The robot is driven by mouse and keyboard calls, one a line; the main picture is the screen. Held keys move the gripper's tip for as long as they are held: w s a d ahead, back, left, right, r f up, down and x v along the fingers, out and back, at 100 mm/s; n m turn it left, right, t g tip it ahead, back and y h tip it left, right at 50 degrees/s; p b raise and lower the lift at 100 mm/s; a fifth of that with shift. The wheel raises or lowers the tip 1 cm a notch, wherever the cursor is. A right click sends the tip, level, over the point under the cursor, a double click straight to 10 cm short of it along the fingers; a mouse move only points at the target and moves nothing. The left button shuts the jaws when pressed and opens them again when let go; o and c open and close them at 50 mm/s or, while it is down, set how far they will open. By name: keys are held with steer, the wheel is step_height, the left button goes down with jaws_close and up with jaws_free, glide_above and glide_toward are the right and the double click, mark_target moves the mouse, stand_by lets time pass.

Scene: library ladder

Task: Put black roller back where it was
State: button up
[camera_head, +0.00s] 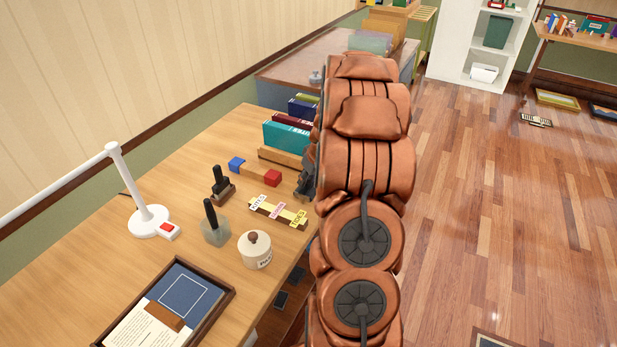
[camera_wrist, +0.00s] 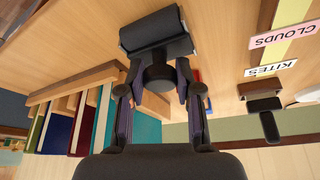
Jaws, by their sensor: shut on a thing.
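The black roller (camera_wrist: 158,38) shows in the wrist view as a dark cylinder with a round dark part below it in the picture. My gripper (camera_wrist: 158,78) is shut on that round part, with one finger on each side. The cylinder is just off the light wooden tabletop or touching it; I cannot tell which. In the head view my gripper (camera_head: 306,180) is mostly hidden behind my arm, over the table's right edge, right of the red-and-blue-ended wooden piece (camera_head: 254,171). The roller cannot be made out clearly there.
On the table (camera_head: 120,262) stand label strips (camera_head: 278,212), a cream pot (camera_head: 255,250), two black-handled tools (camera_head: 221,186) (camera_head: 214,226), a white lamp (camera_head: 147,215) and a framed tray (camera_head: 165,305). Books (camera_head: 287,137) stand in a wooden holder behind.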

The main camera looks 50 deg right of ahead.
steer(key=shift+f, duration=0.2)
steer(key=o, duration=1)
steer(key=shift+r, duration=0.1)
